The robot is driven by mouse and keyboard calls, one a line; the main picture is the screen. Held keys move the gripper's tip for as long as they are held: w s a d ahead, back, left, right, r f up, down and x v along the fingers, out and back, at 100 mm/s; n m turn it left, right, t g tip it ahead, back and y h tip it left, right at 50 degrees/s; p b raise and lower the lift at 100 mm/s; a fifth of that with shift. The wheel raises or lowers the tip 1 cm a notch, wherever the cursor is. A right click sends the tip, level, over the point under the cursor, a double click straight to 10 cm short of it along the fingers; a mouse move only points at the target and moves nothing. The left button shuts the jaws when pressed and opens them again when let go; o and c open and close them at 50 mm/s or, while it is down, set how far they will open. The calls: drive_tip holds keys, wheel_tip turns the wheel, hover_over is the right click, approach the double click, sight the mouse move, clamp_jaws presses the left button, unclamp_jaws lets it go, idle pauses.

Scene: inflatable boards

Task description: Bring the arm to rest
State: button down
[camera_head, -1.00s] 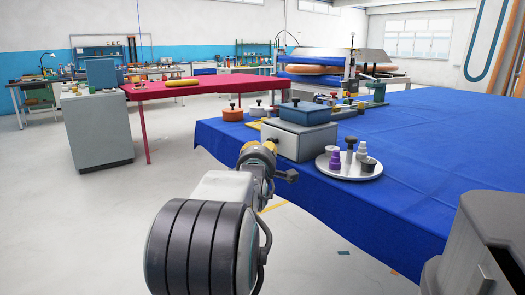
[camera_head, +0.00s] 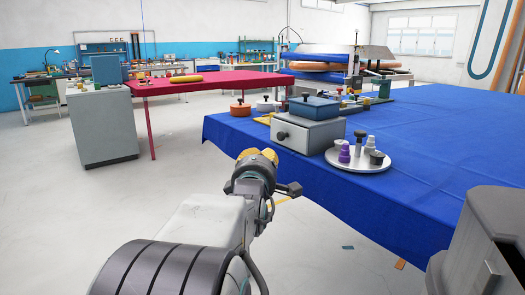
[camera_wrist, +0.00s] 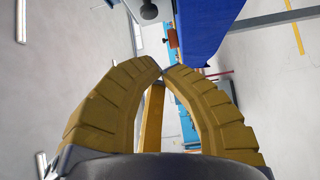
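My gripper (camera_head: 258,157) shows in the head view at the end of my arm, in front of the blue-covered table's near left edge. It is in the air over the floor side, apart from the table. In the wrist view its yellow ribbed fingers (camera_wrist: 163,71) curve inward and their tips meet or nearly meet. I see nothing held at the tips. A yellow bar shows between the fingers; I cannot tell what it is.
The blue-covered table (camera_head: 440,140) bears a grey drawer box (camera_head: 308,134) with a blue lidded box (camera_head: 314,108) on top, and a round tray (camera_head: 338,160) with several small knobbed pieces. A red table (camera_head: 220,84) and grey cabinet (camera_head: 103,125) stand left. Floor between is open.

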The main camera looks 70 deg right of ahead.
drive_tip(key=shift+v, duration=0.85)
drive_tip(key=w+a+r+m+t+y+p, duration=0.15)
drive_tip(key=w+a+y+p, duration=0.35)
drive_tip(key=w+a+p, duration=0.5)
drive_tip(key=w+a+r+t+y+p, duration=0.3)
drive_tip(key=w+a+y+p, duration=0.4)
drive_tip(key=a, duration=0.6)
drive_tip(key=s+a+r+g+y+p, duration=0.1)
drive_tip(key=s+a+r+y+p, duration=0.1)
drive_tip(key=a+p, duration=0.3)
drive_tip(key=s+a+r+m+g+y+p, duration=0.1)
drive_tip(key=s+a+p, duration=0.3)
drive_tip(key=a, duration=0.6)
drive_tip(key=s+a+r+g+y+p, duration=0.2)
drive_tip(key=s+a+r+g+p, duration=0.1)
drive_tip(key=a+p, duration=0.4)
drive_tip(key=shift+s+a+r+y+p, duration=0.15)
drive_tip(key=shift+s+y+p, duration=0.05)
drive_tip(key=shift+y+p, duration=0.25)
